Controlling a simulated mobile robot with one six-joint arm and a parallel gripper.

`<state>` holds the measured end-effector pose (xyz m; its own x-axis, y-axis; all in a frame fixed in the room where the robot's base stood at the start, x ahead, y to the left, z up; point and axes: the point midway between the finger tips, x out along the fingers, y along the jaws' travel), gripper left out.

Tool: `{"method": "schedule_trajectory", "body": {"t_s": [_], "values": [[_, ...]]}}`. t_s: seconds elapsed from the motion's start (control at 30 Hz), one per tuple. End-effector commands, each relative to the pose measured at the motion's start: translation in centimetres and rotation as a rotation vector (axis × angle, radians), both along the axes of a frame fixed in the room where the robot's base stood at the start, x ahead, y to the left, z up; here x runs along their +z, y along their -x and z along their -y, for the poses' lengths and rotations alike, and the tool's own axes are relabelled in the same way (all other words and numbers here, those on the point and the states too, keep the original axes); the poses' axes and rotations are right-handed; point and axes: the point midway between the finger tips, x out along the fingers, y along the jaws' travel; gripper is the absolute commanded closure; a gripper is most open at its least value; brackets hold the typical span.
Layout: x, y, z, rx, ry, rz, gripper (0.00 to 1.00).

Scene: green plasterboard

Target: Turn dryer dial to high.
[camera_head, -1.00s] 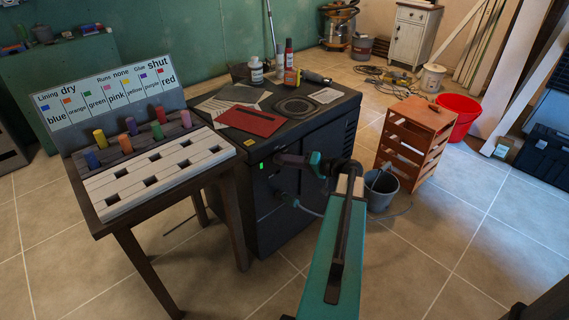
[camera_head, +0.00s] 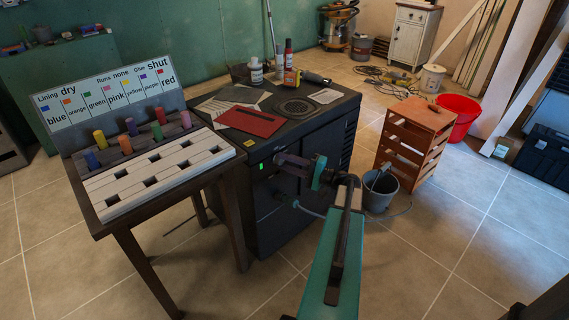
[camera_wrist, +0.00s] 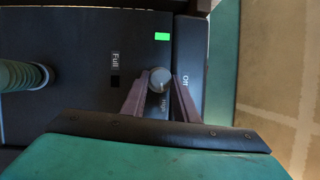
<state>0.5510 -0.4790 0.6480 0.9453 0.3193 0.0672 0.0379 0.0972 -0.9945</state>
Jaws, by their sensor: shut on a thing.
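The dryer (camera_head: 268,218) is a black cabinet with a hose and a lit green patch on its front. In the wrist view, its dial (camera_wrist: 159,77) is a small grey round knob on the dark panel (camera_wrist: 60,60). Labels "Off", "High" and "Full" are around it. My gripper (camera_wrist: 160,82) is shut on the dial, one finger on each side. The dial's pointing direction cannot be made out. In the head view, my gripper (camera_head: 280,160) is at the front of the dryer, and the dial is hidden.
A table with a slotted white board (camera_head: 165,170) and coloured pegs stands left of the dryer. A grey bucket (camera_head: 380,192), wooden crate (camera_head: 412,140) and red bucket (camera_head: 459,115) stand right.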

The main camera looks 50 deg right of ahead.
Motion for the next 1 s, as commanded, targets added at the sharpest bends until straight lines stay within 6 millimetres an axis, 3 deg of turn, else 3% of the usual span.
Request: {"method": "schedule_trajectory", "body": {"t_s": [0.33, 0.37, 0.47, 1.0], "values": [[0.1, -0.1, 0.0, -0.001, -0.004, 0.003, 0.95], [0.1, -0.1, 0.0, -0.001, -0.004, 0.003, 0.7], [0.1, -0.1, 0.1, -0.002, -0.004, 0.002, 0.54], [-0.1, 1.0, 0.5, -0.003, -0.002, 0.0, 0.54]]}}
